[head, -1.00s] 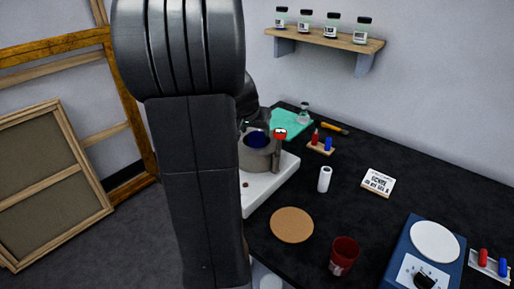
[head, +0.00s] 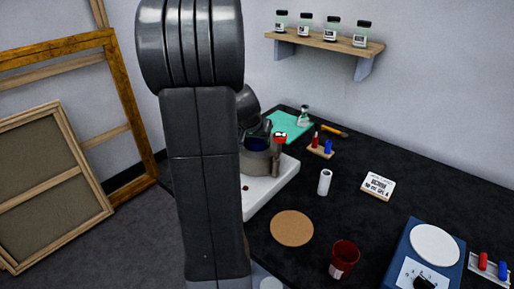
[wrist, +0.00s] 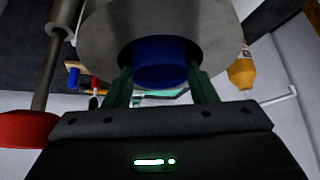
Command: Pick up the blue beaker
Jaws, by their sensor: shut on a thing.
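The blue beaker (head: 257,144) sits inside the opening of a grey round pot (head: 256,164) on a white base (head: 265,188). In the wrist view the beaker (wrist: 160,66) lies between my gripper's two green fingers, within the dark opening of the pot (wrist: 100,32). My gripper (wrist: 160,82) is shut on the beaker, one finger on each side. In the head view my dark wrist is over the pot and the fingers cannot be made out. The lower part of the beaker is hidden.
A rod with a red knob (head: 281,137) stands right beside the pot; the knob (wrist: 25,130) is close at left in the wrist view. A teal mat (head: 290,124), a vial rack (head: 320,149) and a white cylinder (head: 325,182) are nearby. A cork disc (head: 292,228) lies in front.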

